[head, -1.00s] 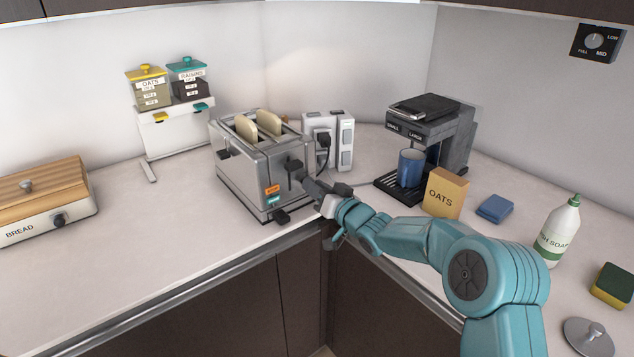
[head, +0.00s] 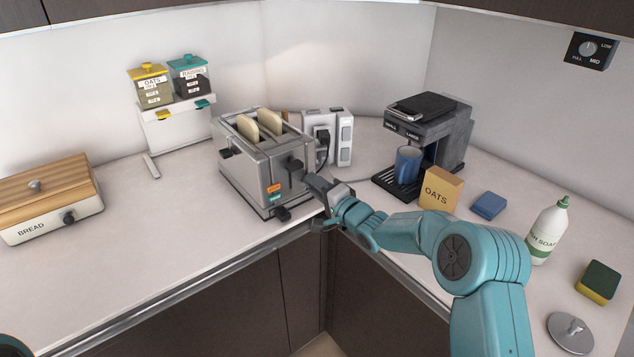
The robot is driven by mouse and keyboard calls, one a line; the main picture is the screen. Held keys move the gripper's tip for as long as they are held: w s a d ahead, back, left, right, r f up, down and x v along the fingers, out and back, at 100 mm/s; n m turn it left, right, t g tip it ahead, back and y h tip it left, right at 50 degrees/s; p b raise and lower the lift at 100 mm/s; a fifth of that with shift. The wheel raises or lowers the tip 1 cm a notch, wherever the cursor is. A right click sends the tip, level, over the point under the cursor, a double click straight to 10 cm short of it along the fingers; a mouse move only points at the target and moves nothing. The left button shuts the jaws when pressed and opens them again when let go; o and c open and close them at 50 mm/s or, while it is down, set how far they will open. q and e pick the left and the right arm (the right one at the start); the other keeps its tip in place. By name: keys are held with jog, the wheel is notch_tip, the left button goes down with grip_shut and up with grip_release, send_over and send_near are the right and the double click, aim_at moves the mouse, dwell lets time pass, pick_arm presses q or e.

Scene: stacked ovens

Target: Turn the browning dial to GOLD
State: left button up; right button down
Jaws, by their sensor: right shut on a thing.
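The silver toaster (head: 240,170) stands on the counter left of centre, with two bread slices (head: 257,127) in its top slots. Its end face carries a dark lever (head: 294,169), an orange button (head: 273,188), a teal button (head: 274,198) and a dark knob-like part (head: 282,213) at the bottom. My right gripper (head: 312,183) is at the right side of this face, shut on what seems to be the browning dial. The gripper hides the dial, so its mark and the GOLD label cannot be read. My left gripper is out of view.
A white socket block (head: 343,138) with a plug stands behind the toaster. A bread box (head: 50,218) is at left; the counter between is clear.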

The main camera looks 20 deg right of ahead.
jog(key=m+p, duration=0.1)
jog(key=m, duration=0.4)
jog(key=shift+m+p, duration=0.4)
dwell(0.4)
jog(key=c, duration=0.8)
grip_release()
jog(key=shift+c, duration=0.2)
jog(key=b+v, duration=0.2)
jog(key=v, duration=1.4)
jog(key=shift+b, duration=0.3)
jog(key=shift+s+d, duration=0.1)
jog(key=shift+d, duration=0.05)
